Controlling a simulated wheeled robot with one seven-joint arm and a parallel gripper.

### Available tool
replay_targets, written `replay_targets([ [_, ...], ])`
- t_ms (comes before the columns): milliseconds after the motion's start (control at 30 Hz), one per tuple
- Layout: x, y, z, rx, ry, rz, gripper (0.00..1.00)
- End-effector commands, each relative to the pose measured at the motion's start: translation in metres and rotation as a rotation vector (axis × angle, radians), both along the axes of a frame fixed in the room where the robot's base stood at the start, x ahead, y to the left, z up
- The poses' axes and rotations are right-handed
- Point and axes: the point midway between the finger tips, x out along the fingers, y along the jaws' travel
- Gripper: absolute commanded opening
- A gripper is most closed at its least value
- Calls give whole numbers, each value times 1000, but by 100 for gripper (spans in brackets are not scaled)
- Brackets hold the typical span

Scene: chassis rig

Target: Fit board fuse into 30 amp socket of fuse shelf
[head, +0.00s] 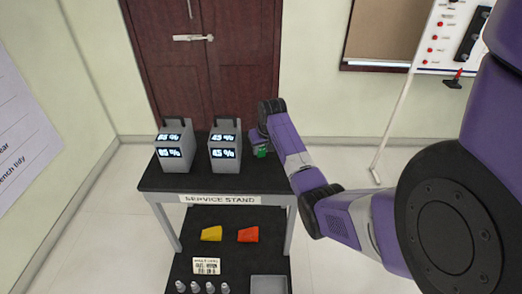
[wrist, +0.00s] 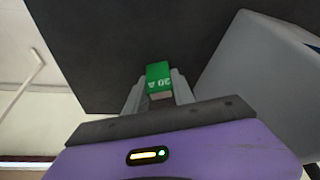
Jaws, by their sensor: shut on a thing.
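My gripper (wrist: 158,92) is shut on a green board fuse (wrist: 158,72), held between its two fingers. White lettering on the fuse ends in "A"; the number is upside down and hard to read. In the head view, the fuse (head: 261,152) is a small green patch by my gripper (head: 260,146), over the right end of the service stand's dark top. I cannot tell how far above the top it is. I cannot make out the fuse shelf or its 30 amp socket in either view.
Two grey boxes with percent displays (head: 174,152) (head: 225,153) stand on the service stand (head: 170,184), left of my gripper. Its lower shelf holds yellow (head: 211,233) and orange (head: 248,235) wedges, several small bottle-like items and a grey tray (head: 268,284). A white panel (head: 450,30) stands upper right.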

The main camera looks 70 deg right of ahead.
Motion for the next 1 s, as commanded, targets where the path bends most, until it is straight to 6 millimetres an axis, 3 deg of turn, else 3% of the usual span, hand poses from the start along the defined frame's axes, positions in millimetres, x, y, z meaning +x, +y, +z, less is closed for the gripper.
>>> replay_targets([
  [267, 1, -1, 27, -3, -2, 0, 0],
  [800, 1, -1, 139, -4, -3, 0, 0],
  [1000, 1, -1, 172, -4, -3, 0, 0],
])
